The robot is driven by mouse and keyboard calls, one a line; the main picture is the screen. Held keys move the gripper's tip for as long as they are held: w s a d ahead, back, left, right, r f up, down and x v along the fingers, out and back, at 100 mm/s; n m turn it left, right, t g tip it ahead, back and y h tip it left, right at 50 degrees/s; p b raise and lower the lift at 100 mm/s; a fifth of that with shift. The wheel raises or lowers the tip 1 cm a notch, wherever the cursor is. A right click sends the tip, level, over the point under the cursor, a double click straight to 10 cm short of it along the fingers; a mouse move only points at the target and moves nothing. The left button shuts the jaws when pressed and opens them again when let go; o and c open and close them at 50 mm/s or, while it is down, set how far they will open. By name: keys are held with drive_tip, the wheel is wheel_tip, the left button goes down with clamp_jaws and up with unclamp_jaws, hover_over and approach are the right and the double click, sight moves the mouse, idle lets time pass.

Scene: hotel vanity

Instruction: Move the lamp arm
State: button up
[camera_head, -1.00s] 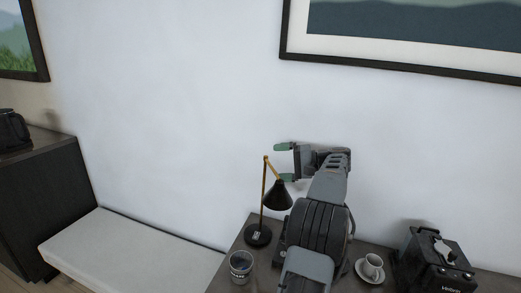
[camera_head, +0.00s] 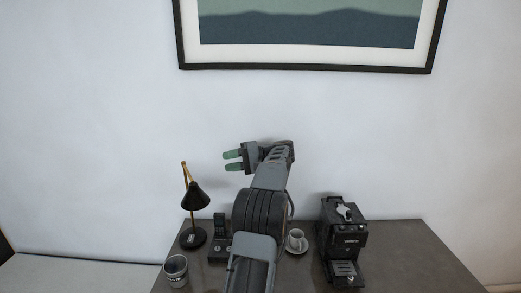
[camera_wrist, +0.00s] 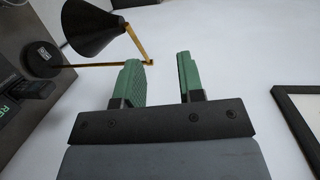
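A desk lamp with a black cone shade (camera_head: 194,196), a thin brass arm (camera_head: 186,176) and a round black base (camera_head: 193,238) stands at the left of the desk. My gripper (camera_head: 231,161) is in the air to the right of the lamp and a little above its shade. Its two green fingers are apart with nothing between them. In the wrist view the lamp shade (camera_wrist: 92,27) and brass arm (camera_wrist: 137,42) show at upper left, beyond my open gripper (camera_wrist: 160,72). The fingers look apart from the lamp.
A dark cup (camera_head: 176,269) stands in front of the lamp. A phone (camera_head: 219,240) stands just right of its base. A white cup on a saucer (camera_head: 296,241) and a black coffee machine (camera_head: 342,240) stand further right. A framed picture (camera_head: 310,67) hangs above.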

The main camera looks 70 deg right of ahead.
drive_tip(key=r+p+v, duration=0.1)
drive_tip(key=p+v, duration=0.7)
drive_tip(key=v, duration=0.1)
drive_tip(key=shift+p, duration=0.35)
drive_tip(key=p+v, duration=0.1)
drive_tip(key=p, duration=0.4)
drive_tip(key=shift+s+d+r, duration=0.1)
drive_tip(key=shift+s+d, duration=0.1)
drive_tip(key=shift+d, duration=0.15)
drive_tip(key=shift+s+p, duration=0.2)
drive_tip(key=shift+p, duration=0.55)
